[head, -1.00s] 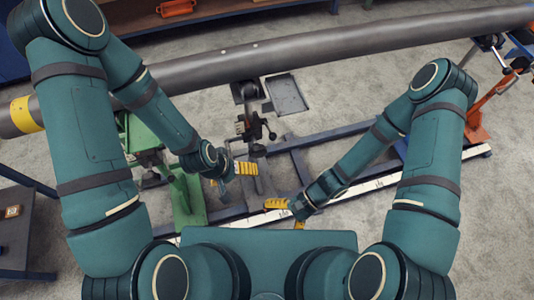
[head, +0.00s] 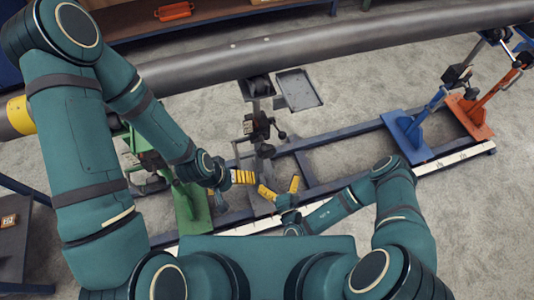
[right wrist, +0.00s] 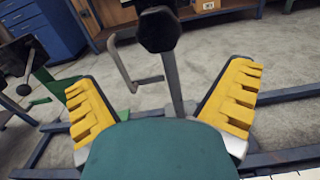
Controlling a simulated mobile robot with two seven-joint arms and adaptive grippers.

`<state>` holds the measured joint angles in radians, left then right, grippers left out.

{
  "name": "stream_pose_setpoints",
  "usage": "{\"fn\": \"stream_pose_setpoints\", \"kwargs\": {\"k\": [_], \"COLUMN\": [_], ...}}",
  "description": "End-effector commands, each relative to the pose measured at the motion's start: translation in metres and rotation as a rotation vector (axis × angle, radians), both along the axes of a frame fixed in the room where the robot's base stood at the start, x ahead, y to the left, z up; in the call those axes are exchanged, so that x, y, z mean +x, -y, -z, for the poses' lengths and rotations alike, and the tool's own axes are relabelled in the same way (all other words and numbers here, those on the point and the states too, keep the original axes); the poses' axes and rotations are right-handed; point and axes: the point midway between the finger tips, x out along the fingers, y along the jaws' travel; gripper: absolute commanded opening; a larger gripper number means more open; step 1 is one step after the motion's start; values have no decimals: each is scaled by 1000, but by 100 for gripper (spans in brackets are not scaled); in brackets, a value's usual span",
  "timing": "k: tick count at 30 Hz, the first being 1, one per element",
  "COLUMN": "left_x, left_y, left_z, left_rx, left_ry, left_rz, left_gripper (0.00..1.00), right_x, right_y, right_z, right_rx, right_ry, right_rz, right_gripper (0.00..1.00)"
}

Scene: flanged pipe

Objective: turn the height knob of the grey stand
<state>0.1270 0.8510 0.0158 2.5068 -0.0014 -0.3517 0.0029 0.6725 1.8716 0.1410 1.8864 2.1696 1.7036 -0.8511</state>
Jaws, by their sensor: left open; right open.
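The grey stand (head: 262,128) stands upright under the long pipe, near the middle of the head view. Dark knobs and a lever (head: 281,135) show on its side; which is the height knob is hard to tell there. My right gripper (head: 281,187) is open and empty, just in front of the stand's lower part and apart from it. In the right wrist view, the stand's grey post (right wrist: 175,88) and a black many-sided knob-like part (right wrist: 158,29) show between and beyond the spread yellow fingers. My left gripper (head: 240,178) is open, left of the right one, near the stand's foot.
The long grey pipe (head: 330,53) crosses above the stands. A green stand (head: 188,205) is at left; blue (head: 408,138) and orange (head: 472,115) stands are at right. Blue floor rails (head: 340,134) run beneath.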

Motion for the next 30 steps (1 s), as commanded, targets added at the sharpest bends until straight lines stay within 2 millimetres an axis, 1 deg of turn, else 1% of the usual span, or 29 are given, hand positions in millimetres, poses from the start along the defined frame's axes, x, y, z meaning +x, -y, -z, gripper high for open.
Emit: {"fn": "stream_pose_setpoints", "kwargs": {"k": [1, 9, 15, 18, 21, 30], "left_x": [1, 3, 4, 5, 5, 5], "left_y": [0, -1, -1, -1, -1, -1], "left_z": [3, 14, 20, 22, 23, 23], "left_rx": [0, 2, 2, 2, 3, 3], "left_ry": [1, 5, 9, 10, 11, 11], "left_rz": [0, -2, -3, -3, -3, -3], "left_gripper": [100, 100, 100, 100, 100, 100], "right_x": [9, 60, 91, 101, 106, 110], "right_y": [-3, -20, -30, -33, -35, -36], "right_z": [0, 0, 0, 0, 0, -1], "right_rx": [0, 0, 2, 1, 2, 3], "right_ry": [3, 4, 2, 2, 0, -1], "right_rz": [-2, -4, -5, -5, -5, -4], "right_gripper": [100, 100, 100, 100, 100, 100]}}
